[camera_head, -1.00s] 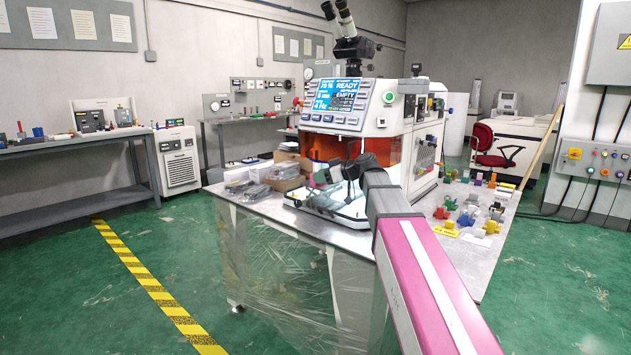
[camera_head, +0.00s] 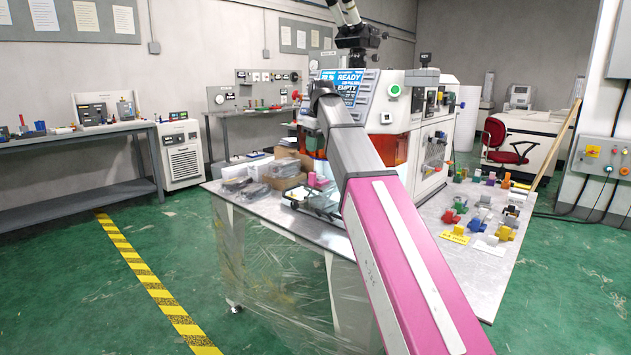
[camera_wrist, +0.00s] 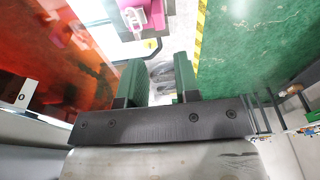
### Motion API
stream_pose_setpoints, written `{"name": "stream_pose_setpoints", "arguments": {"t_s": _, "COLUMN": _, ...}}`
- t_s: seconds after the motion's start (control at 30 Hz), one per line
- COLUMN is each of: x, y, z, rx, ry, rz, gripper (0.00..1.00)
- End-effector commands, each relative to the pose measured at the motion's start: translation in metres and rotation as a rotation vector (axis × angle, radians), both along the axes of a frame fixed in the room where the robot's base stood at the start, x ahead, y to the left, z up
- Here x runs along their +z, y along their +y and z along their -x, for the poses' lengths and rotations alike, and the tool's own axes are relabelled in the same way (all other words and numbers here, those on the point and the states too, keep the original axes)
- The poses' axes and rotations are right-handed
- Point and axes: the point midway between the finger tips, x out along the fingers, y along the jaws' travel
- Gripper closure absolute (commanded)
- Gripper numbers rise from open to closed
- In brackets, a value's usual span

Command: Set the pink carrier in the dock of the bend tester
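The bend tester (camera_head: 398,105) is a white bench machine with an orange window and a lit screen showing READY and EMPTY. A pink carrier (camera_head: 317,180) stands at the machine's front, by a low tray-like base (camera_head: 322,208); my arm covers part of this area. The pink carrier also shows at the top of the wrist view (camera_wrist: 158,14), with a pale part beside it. My gripper (camera_wrist: 158,64) has two green fingers apart with nothing between them, and the carrier is beyond the fingertips. Whether the carrier is seated in the dock cannot be told.
The orange window (camera_wrist: 55,50) fills the left of the wrist view, close to my gripper. Cardboard boxes and bagged parts (camera_head: 252,190) lie on the table left of the machine. Several coloured pieces (camera_head: 480,215) stand on the table's right. Green floor is clear at left.

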Motion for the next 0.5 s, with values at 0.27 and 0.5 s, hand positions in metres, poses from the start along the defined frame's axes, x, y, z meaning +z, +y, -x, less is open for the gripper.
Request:
{"name": "stream_pose_setpoints", "arguments": {"t_s": 0.27, "x": -0.039, "y": 0.004, "z": -0.003, "rx": 0.002, "ry": 0.001, "rz": -0.002, "gripper": 0.70}}
{"name": "stream_pose_setpoints", "arguments": {"t_s": 0.5, "x": -0.053, "y": 0.005, "z": -0.005, "rx": 0.003, "ry": -0.001, "rz": -0.003, "gripper": 0.70}}
